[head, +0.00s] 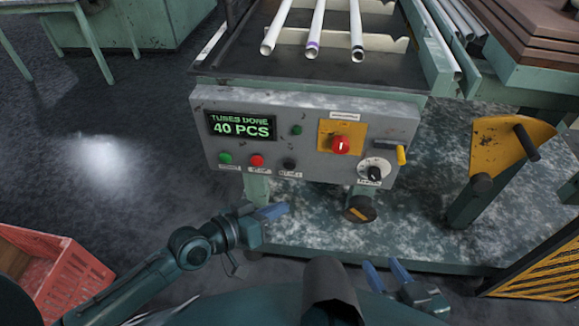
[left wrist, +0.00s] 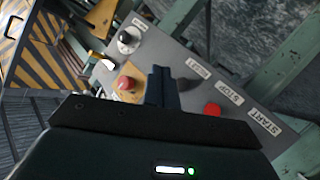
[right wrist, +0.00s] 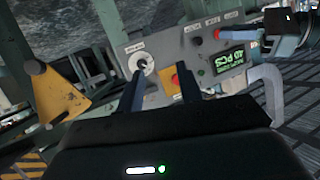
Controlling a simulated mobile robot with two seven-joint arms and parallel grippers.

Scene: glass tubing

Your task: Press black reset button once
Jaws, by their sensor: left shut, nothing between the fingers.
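The black reset button (head: 289,164) is the right one in the row of three at the lower left of the grey control panel (head: 310,142). It also shows in the right wrist view (right wrist: 196,41). My left gripper (head: 272,211) is shut and empty, below the panel's lower edge and apart from the button in the head view. In the left wrist view its closed fingers (left wrist: 162,85) point at the panel near the RESET label (left wrist: 199,71); a dark shape beside them is partly hidden. My right gripper (head: 387,272) is open and empty, low in front of the machine.
A green button (head: 225,158) and red stop button (head: 256,160) sit left of the black one. The display (head: 241,126) reads 40 PCS. A red emergency knob (head: 340,145) and selector dial (head: 374,169) are to the right. A red crate (head: 60,270) stands lower left.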

